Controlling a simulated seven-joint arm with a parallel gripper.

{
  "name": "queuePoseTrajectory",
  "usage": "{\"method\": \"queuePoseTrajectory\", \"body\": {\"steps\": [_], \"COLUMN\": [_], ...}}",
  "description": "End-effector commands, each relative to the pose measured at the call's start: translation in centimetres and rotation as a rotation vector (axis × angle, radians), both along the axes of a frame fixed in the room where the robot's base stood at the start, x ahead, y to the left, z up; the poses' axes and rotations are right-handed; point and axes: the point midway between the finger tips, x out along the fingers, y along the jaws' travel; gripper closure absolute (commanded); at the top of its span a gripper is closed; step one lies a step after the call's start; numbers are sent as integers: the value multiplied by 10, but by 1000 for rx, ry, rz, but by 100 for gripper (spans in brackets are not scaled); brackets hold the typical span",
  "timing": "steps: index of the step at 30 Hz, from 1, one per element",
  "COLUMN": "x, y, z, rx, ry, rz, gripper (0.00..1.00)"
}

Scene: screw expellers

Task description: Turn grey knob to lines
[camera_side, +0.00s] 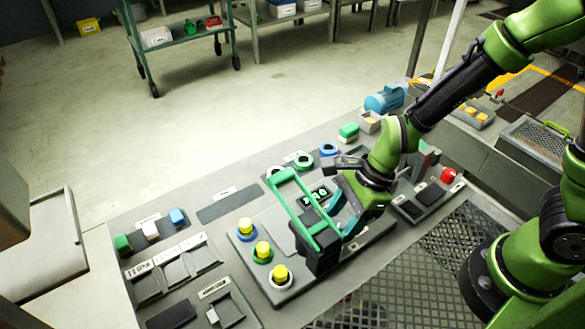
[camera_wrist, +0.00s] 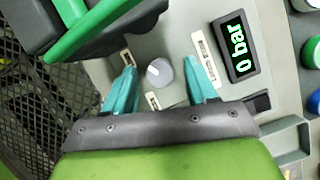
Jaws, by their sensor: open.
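The grey knob (camera_wrist: 159,72) is round with a white pointer mark. In the wrist view it appears between the two teal fingers of my gripper (camera_wrist: 160,66), which are open on either side of it. I cannot tell whether the fingertips are level with the knob or above it. Small white label plates (camera_wrist: 205,60) (camera_wrist: 128,58) (camera_wrist: 152,100) stand around the knob; their print is too small to read. In the side view my gripper (camera_side: 343,212) is low over the grey panel (camera_side: 220,268), and the knob is hidden.
A green handle (camera_side: 297,207) on a dark block stands close beside my gripper; it also shows in the wrist view (camera_wrist: 95,25). A display (camera_wrist: 236,47) reads "0 bar". Yellow buttons (camera_side: 263,250) line the panel's left side. A red button (camera_side: 448,174) is at right.

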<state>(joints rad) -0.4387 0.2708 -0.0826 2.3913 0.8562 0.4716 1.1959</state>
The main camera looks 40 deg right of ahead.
Motion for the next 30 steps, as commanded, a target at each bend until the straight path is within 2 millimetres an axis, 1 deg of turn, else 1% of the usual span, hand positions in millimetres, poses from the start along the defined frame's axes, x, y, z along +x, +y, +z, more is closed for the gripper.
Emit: {"method": "queuePoseTrajectory", "body": {"steps": [4, 8, 14, 18, 24, 27, 30], "x": [0, -3, -6, -10, -14, -16, -17], "y": [-3, -10, -26, -39, -54, -59, -61], "z": [10, 28, 69, 99, 136, 147, 153], "rx": [3, 3, 5, 5, 1, 1, 1], "ry": [-4, -6, -10, -9, -6, -3, -1], "rz": [3, 1, 0, -3, -5, -3, -3], "gripper": [43, 43, 43, 43, 43, 43, 43]}}
